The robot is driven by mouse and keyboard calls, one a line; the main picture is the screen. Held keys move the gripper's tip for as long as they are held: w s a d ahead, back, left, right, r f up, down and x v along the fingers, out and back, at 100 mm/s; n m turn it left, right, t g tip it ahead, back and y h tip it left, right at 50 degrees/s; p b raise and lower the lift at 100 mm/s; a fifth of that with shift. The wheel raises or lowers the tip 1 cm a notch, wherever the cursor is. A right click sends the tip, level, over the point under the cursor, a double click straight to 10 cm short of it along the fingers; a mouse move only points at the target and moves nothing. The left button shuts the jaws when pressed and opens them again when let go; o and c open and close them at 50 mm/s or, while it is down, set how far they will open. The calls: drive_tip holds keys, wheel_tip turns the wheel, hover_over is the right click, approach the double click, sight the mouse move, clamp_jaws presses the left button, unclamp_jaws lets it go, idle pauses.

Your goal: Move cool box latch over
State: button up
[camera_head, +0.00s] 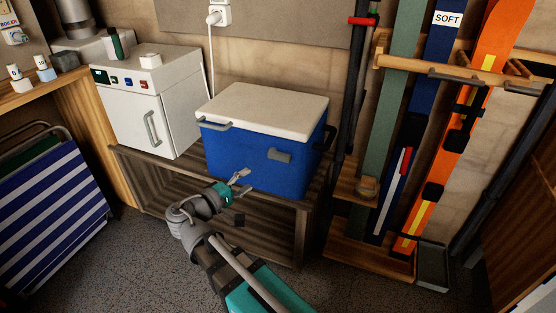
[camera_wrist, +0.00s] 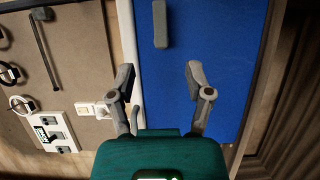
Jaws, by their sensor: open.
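The blue cool box (camera_head: 235,155) with a white lid (camera_head: 265,107) stands on a wooden bench. The lid is down. The grey latch (camera_head: 279,155) sits on the upper front face, right of centre. The latch (camera_wrist: 160,24) also shows at the top of the wrist view as a short bar. My gripper (camera_head: 240,188) is in front of the box's lower front face, left of and below the latch. In the wrist view my gripper (camera_wrist: 160,74) has its fingers spread, with nothing between them. The latch lies beyond the fingertips, apart from them.
A small white fridge (camera_head: 143,120) stands left of the box on the wooden bench (camera_head: 300,235). Skis (camera_head: 440,130) and poles lean in a rack at the right. A striped folding chair (camera_head: 50,215) is at the left.

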sight(280, 159)
drive_tip(key=shift+x, duration=6.9)
clamp_jaws()
drive_tip(key=shift+w+a, duration=0.1)
drive_tip(key=shift+a, duration=0.3)
drive_tip(key=shift+d, duration=0.4)
